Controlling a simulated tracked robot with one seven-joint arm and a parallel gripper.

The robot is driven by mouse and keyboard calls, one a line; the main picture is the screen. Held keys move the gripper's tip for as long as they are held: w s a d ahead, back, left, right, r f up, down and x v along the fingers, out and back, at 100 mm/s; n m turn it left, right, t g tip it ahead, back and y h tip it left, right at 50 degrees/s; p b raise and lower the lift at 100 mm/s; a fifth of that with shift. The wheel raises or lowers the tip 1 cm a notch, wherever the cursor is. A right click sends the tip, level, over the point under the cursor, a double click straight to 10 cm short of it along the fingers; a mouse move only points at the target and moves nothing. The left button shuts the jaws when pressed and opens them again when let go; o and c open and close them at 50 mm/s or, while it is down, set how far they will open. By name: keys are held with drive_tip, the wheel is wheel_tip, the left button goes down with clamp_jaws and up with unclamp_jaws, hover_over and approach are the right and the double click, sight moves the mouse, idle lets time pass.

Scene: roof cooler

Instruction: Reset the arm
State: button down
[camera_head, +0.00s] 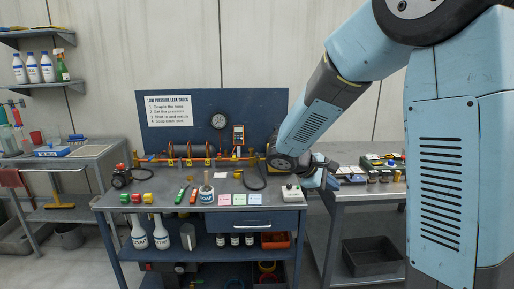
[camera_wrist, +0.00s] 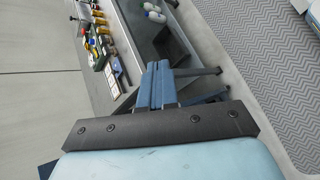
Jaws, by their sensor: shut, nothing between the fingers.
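My arm reaches in from the right of the head view, over the right end of the blue workbench (camera_head: 176,199). My gripper (camera_head: 331,182) is small and partly blocked there, near the gap between this bench and the grey bench (camera_head: 369,188) on the right. In the wrist view my gripper (camera_wrist: 157,64) shows its two blue fingers side by side, shut with nothing between them. A grey bench edge and its legs show beyond the fingertips.
Several small items line the grey bench behind. A dark upright panel (camera_head: 262,113) backs the blue bench. A dark crate (camera_head: 372,256) sits below the grey bench.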

drive_tip(key=s+r+m+t+y, duration=0.1)
drive_tip(key=s+r+m+y, duration=0.4)
drive_tip(key=s, duration=0.7)
drive_tip(key=s+d+r+m+t+y, duration=0.1)
drive_tip(key=s+r+m+y, duration=0.3)
drive_tip(key=s, duration=0.8)
drive_tip(key=shift+s+d+r+m+y, duration=0.3)
drive_tip(key=shift+r+m+y, duration=0.1)
drive_tip(key=shift+r+m, duration=0.6)
drive_tip(key=shift+f, duration=0.15)
